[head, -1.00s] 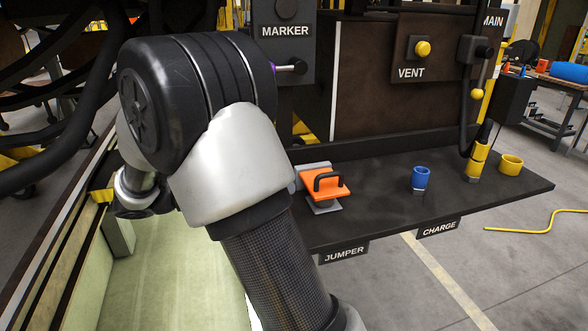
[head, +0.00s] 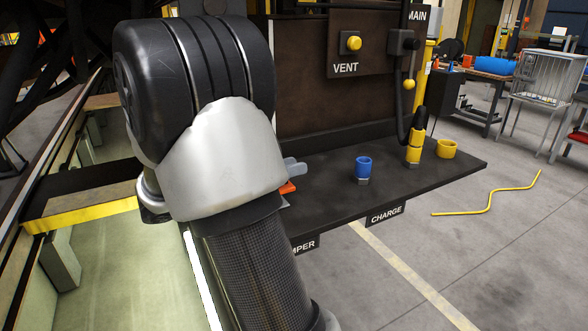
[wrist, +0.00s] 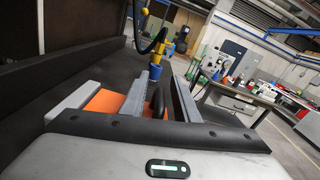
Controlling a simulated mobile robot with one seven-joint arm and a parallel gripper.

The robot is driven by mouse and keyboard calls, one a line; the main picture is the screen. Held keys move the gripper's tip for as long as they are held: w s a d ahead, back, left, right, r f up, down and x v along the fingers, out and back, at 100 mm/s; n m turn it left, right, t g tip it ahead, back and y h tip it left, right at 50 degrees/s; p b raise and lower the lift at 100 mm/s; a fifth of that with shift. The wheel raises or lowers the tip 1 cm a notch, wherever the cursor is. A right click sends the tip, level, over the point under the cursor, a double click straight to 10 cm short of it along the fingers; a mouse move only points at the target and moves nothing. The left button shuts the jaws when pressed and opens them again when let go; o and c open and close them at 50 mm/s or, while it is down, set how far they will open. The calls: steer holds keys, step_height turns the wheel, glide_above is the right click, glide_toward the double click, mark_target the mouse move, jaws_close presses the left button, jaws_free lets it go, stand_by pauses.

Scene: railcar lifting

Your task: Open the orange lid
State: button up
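The orange lid (head: 287,188) is almost wholly hidden behind my arm in the head view; only an orange sliver and a grey piece beside it show. In the wrist view the orange lid (wrist: 105,103) lies close in front of the wrist, with its black handle (wrist: 157,100) upright. My gripper (wrist: 158,85) has its two grey fingers apart, one on each side of the handle. Gaps seem to show between the handle and the fingers.
A blue cup-like fitting (head: 363,168), a yellow fitting (head: 414,148) and a yellow ring (head: 447,149) stand on the dark shelf (head: 400,180) right of the lid. A dark upright panel (head: 300,100) backs the shelf. A yellow hose (head: 490,208) lies on the floor.

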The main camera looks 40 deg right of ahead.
steer(key=shift+x, duration=0.85)
steer(key=shift+c, duration=0.4)
jaws_close()
steer(key=shift+r, duration=0.15)
